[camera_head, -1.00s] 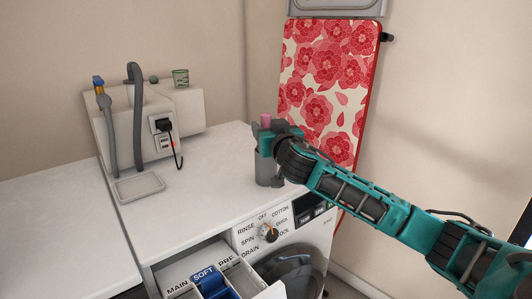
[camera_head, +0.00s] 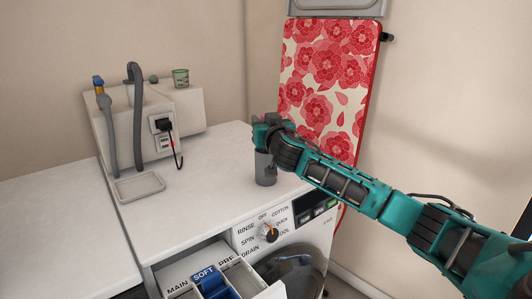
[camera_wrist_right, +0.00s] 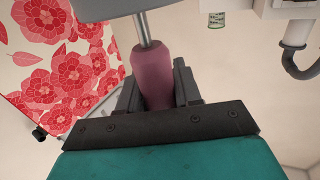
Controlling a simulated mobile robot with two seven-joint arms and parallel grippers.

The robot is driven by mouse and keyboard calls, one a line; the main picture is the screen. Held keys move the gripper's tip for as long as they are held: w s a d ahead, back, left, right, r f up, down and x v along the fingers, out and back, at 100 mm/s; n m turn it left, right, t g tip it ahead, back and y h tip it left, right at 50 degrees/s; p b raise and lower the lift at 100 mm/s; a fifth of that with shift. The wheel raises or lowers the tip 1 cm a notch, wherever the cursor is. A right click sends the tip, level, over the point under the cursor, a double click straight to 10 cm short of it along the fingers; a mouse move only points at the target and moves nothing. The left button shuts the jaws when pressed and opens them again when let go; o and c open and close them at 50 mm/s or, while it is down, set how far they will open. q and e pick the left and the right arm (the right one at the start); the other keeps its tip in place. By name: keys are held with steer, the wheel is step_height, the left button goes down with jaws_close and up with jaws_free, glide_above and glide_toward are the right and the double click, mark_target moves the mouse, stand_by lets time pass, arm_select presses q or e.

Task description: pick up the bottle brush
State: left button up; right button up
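The bottle brush has a pink handle (camera_wrist_right: 154,75) and a thin metal shaft (camera_wrist_right: 144,29), seen in the right wrist view. The shaft runs to a grey holder (camera_wrist_right: 95,9) at the top of that view. In the head view the grey holder (camera_head: 265,170) stands upright on the white counter, and the handle is hidden by my gripper. My right gripper (camera_head: 262,133) is above the holder. In the wrist view its dark fingers (camera_wrist_right: 157,92) lie against both sides of the handle, shut on it. The bristles are hidden. My left gripper is out of view.
The white counter (camera_head: 205,165) is clear left of the holder, up to a shallow tray (camera_head: 139,186). A grey hose (camera_head: 137,115) and a plugged socket (camera_head: 162,126) stand behind. A floral ironing board (camera_head: 325,85) leans close behind my gripper. An open drawer (camera_head: 265,291) juts out below.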

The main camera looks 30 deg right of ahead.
steer(key=c, duration=0.5)
steer(key=shift+r, duration=0.1)
steer(key=shift+c, duration=0.2)
